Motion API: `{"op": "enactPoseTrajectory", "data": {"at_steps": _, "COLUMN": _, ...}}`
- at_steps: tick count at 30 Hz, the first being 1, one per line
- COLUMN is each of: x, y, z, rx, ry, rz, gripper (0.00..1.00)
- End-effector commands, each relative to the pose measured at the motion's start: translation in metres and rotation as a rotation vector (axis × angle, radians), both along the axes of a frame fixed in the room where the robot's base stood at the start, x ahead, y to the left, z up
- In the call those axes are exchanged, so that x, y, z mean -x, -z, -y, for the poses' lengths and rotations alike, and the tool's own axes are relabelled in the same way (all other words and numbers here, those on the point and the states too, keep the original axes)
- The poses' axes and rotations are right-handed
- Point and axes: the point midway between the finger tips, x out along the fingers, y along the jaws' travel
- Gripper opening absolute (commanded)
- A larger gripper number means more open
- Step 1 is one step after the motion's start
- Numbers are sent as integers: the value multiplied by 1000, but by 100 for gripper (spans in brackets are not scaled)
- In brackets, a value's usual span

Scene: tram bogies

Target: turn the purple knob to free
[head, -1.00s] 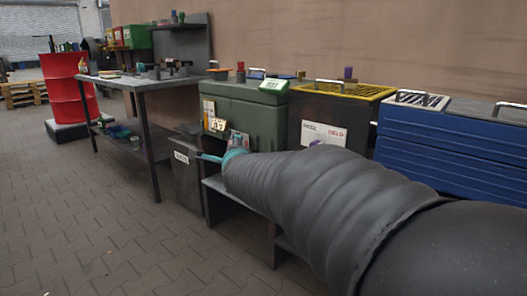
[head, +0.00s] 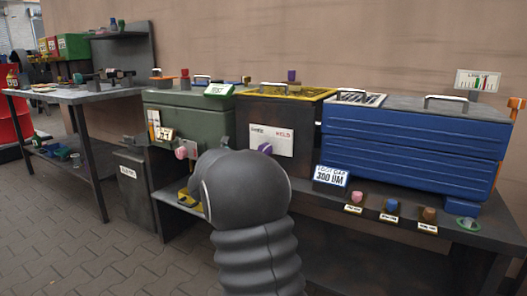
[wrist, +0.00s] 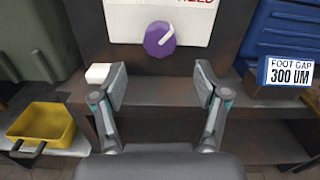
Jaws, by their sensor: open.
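The purple knob (wrist: 160,39) sits on a white label plate (wrist: 190,14) on the front of a dark cabinet, upper middle in the wrist view. A pale line on the knob slants to the upper right, towards the red lettering, which is cut off. In the head view the knob (head: 265,149) shows just above my arm's dark cover, with black lettering at the plate's left and red at its right. My gripper (wrist: 160,86) is open and empty, its fingers below the knob and apart from it.
A green cabinet (head: 190,120) with a pink knob (head: 181,153) stands left, a blue drawer chest (head: 410,145) right. A "FOOT GAP 300 UM" sign (wrist: 288,71) stands right of my fingers. A white block (wrist: 97,73) and yellow bin (wrist: 42,125) lie left.

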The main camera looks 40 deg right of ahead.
Motion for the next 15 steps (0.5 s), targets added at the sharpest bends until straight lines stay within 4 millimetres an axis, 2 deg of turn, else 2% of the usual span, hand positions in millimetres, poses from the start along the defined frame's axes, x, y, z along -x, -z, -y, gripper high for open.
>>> {"op": "enactPoseTrajectory", "data": {"at_steps": 1, "x": -3, "y": 0, "z": 11, "rx": 1, "ry": 2, "rz": -1, "gripper": 73}}
{"op": "enactPoseTrajectory", "data": {"at_steps": 6, "x": -15, "y": -1, "z": 40, "rx": 1, "ry": 2, "rz": -2, "gripper": 73}}
{"op": "enactPoseTrajectory", "data": {"at_steps": 15, "x": -32, "y": 0, "z": 79, "rx": 0, "ry": -1, "rz": -2, "gripper": 73}}
